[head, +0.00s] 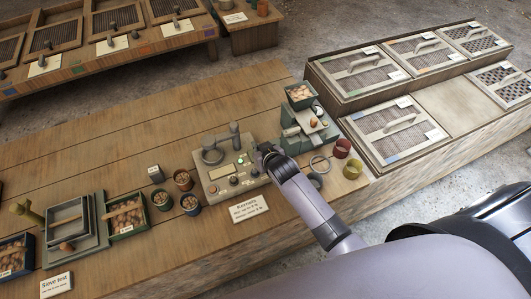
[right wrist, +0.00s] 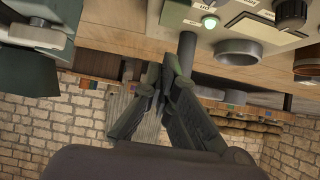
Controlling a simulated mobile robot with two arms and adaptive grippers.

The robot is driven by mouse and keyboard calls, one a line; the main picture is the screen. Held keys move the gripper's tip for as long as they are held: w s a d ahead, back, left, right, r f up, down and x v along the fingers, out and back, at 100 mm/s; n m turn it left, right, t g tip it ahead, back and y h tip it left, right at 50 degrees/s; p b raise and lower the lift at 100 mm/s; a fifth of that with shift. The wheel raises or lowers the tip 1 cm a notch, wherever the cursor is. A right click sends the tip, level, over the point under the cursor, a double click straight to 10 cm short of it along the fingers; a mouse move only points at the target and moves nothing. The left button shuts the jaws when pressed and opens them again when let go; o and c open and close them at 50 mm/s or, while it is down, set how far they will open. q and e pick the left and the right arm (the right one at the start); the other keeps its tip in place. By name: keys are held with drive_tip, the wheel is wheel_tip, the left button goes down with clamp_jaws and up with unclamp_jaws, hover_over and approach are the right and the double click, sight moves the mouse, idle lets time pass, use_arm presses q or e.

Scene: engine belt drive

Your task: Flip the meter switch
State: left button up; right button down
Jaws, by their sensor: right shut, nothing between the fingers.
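The meter (head: 228,190) is a beige box on the wooden bench, with a round ring and an upright post on top, a small display and several knobs. In the right wrist view the meter's panel (right wrist: 263,34) shows at the top, with a lit green lamp (right wrist: 210,22), a dark knob (right wrist: 291,12) and a grey ring (right wrist: 238,51). I cannot tell which part is the switch. My right gripper (head: 266,149) is at the meter's right edge, shut and empty. Its fingertips (right wrist: 163,72) are close to the grey post (right wrist: 187,50); contact is unclear. My left gripper is out of view.
A grey-green device with a tray of nuggets (head: 300,95) stands just right of the meter. Red and yellow cups (head: 342,147) stand further right. Small pots (head: 183,180) and a labelled card (head: 248,208) are near the meter. The bench's back left is clear.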

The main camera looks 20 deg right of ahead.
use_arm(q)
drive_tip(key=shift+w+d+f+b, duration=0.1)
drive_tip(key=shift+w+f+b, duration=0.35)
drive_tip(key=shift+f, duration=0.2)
use_arm(e)
drive_tip(key=v, duration=0.7)
drive_tip(key=shift+s, duration=0.2)
drive_tip(key=shift+w+d+r, duration=0.1)
drive_tip(key=shift+r, duration=0.05)
use_arm(q)
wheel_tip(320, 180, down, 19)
drive_tip(key=b, duration=1.9)
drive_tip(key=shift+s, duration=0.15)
use_arm(e)
drive_tip(key=f+t, duration=0.1)
drive_tip(key=t, duration=0.1)
drive_tip(key=s+f+t, duration=0.1)
drive_tip(key=f+t, duration=0.1)
drive_tip(key=s+f+t, duration=0.1)
drive_tip(key=f+t, duration=0.1)
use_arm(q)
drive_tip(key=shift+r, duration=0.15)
